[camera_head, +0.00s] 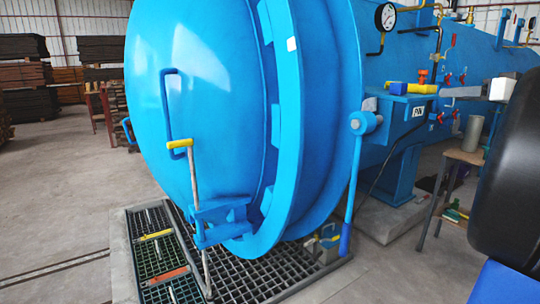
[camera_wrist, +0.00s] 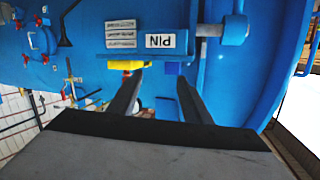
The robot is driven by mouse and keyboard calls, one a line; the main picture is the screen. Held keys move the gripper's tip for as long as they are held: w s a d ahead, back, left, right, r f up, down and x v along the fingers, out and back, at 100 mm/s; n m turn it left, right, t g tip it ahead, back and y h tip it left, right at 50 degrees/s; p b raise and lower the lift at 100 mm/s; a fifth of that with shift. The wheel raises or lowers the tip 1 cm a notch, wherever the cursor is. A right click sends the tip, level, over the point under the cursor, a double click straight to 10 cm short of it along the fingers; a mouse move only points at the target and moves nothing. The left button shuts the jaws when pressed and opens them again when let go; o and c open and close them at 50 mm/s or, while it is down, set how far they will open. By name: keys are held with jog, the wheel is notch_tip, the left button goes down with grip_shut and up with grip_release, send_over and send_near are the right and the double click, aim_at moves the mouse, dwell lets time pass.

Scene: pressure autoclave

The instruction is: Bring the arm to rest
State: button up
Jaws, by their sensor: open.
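My gripper (camera_wrist: 158,76) shows in the wrist view with its two dark fingers apart and nothing held between them. It points at the blue box with the PIN label (camera_wrist: 158,41), which appears upside down there. A yellow and blue piece (camera_wrist: 128,65) lies near the fingertips in that picture; whether they touch it cannot be told. In the head view the yellow and blue piece (camera_head: 412,88) lies on top of the PIN box (camera_head: 408,112). My gripper is not visible in the head view; a large dark rounded part, probably my arm, fills the right edge.
The blue autoclave door (camera_head: 205,100) fills the middle, with a yellow-topped handle (camera_head: 180,143). A blue lever (camera_head: 352,190) hangs beside the door ring. A small table (camera_head: 462,158) stands at right. Floor grating (camera_head: 240,275) lies below; open floor is at left.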

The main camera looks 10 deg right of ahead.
jog(key=s+a+f+g+y, duration=0.15)
jog(key=a+f+g, duration=0.25)
jog(key=a+f, duration=0.75)
jog(key=s+a+f+g+y, duration=0.1)
jog(key=s+a+f+g, duration=0.2)
jog(key=a+f, duration=0.85)
jog(key=s+a+f+g+h, duration=0.2)
jog(key=s+a+f, duration=0.3)
jog(key=s+f, duration=0.3)
jog(key=s+a+f+g+h, duration=0.2)
jog(key=s+a+f, duration=0.3)
jog(key=s+f, duration=0.3)
jog(key=shift+s+f, duration=0.25)
